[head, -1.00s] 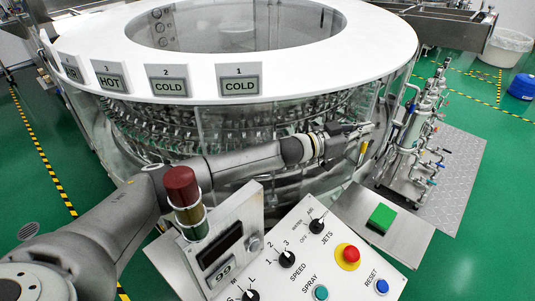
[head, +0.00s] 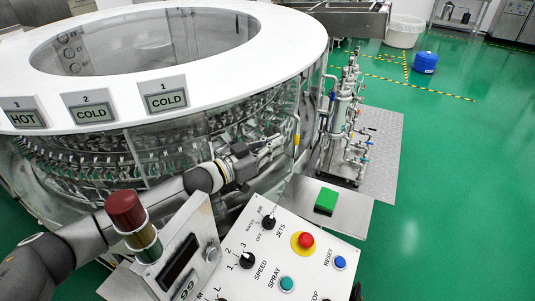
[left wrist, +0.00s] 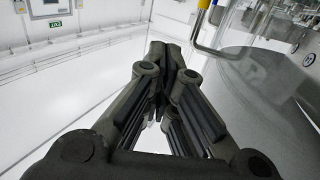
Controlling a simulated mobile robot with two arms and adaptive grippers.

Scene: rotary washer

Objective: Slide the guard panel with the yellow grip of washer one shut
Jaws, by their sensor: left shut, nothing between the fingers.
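The rotary washer (head: 225,78) is a large round drum with a white ring top and clear side panels. The yellow grip (head: 297,139) sits low on an upright rod at its right side. In the left wrist view, the yellow grip (left wrist: 203,4) shows at the top edge, above a bent metal rod. My left gripper (head: 280,145) is just left of the grip in the head view, its fingers together and empty. In the left wrist view, the closed fingertips (left wrist: 166,62) are below and left of the grip, apart from it. The guard panel's edges are hard to make out.
A control panel (head: 235,270) with knobs and buttons stands in front, beside a red-topped signal light (head: 125,210). A steel shelf with a green block (head: 326,201) is to its right. Piping (head: 342,120) stands right of the washer. Green floor (head: 440,200) is clear farther right.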

